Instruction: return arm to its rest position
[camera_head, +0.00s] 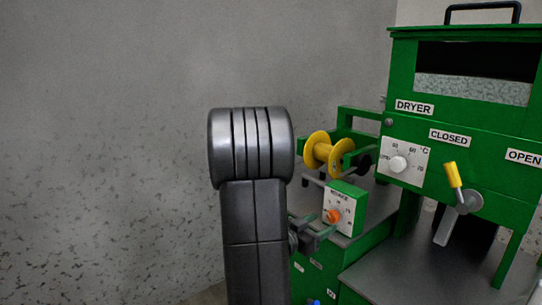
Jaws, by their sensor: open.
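My arm (253,205) stands upright in the middle of the view, dark grey, with a rounded joint at its top. My gripper (321,236) shows in part to the right of the arm's lower link, in front of the green machine's side. Its grey-green fingers point right and look apart, with nothing seen between them. The rest of the gripper is hidden behind the arm. A small bit of blue (314,302) shows at the bottom edge, too little to tell what it is.
A green dryer (462,130) with a dial (398,163) and a yellow-tipped lever (453,175) stands at the right. A yellow spool (322,151) and a small green box with an orange knob (334,215) are close to the arm. The left side, before a grey wall, is clear.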

